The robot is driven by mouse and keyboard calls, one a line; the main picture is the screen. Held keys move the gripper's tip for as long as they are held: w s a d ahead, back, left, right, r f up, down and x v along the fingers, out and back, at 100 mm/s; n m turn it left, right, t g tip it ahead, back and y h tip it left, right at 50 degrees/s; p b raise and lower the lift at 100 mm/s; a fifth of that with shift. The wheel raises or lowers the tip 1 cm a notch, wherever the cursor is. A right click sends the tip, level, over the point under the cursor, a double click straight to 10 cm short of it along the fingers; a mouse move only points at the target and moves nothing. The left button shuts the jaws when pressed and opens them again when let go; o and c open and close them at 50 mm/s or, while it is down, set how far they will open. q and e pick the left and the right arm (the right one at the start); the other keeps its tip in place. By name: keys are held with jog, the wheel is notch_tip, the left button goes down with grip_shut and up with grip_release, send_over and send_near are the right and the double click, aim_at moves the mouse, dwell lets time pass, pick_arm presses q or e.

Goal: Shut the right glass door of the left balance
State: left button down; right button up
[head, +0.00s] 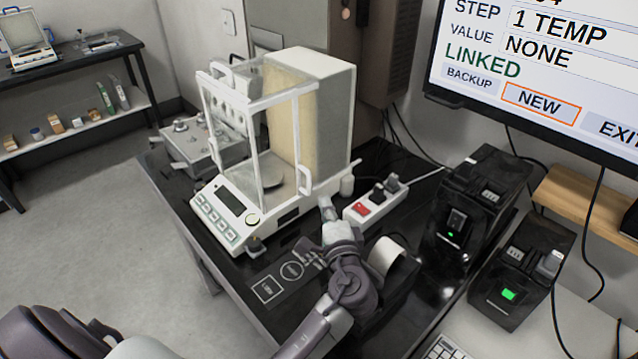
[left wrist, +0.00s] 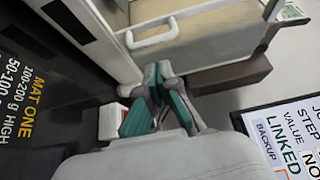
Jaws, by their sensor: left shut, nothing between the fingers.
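The left balance (head: 228,215) stands on the black table in the head view, with a glass draft shield around its round pan (head: 267,173). The white handle (head: 305,182) of its right glass door is toward the rear of the right side, by the housing. The door appears slid back, though its clear glass is hard to make out. My left gripper (head: 328,208) is shut and empty, just right of the handle and low. In the left wrist view, the shut teal fingertips (left wrist: 156,75) are just below the handle (left wrist: 152,33); contact is unclear. My right gripper is out of view.
A printed mat (head: 282,278) lies in front of the balance. Black devices (head: 478,205) stand at right, below a large screen (head: 545,70). A metal apparatus (head: 195,145) is behind left.

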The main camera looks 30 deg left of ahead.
pick_arm(q)
jog(key=x, duration=0.7)
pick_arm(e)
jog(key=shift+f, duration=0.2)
pick_arm(q)
jog(key=shift+s+a, duration=0.1)
jog(key=s+a+p, duration=0.1)
jog(key=s+a, duration=0.2)
jog(key=s, duration=0.6)
jog(key=shift+s+a, duration=0.2)
jog(key=shift+s, duration=0.2)
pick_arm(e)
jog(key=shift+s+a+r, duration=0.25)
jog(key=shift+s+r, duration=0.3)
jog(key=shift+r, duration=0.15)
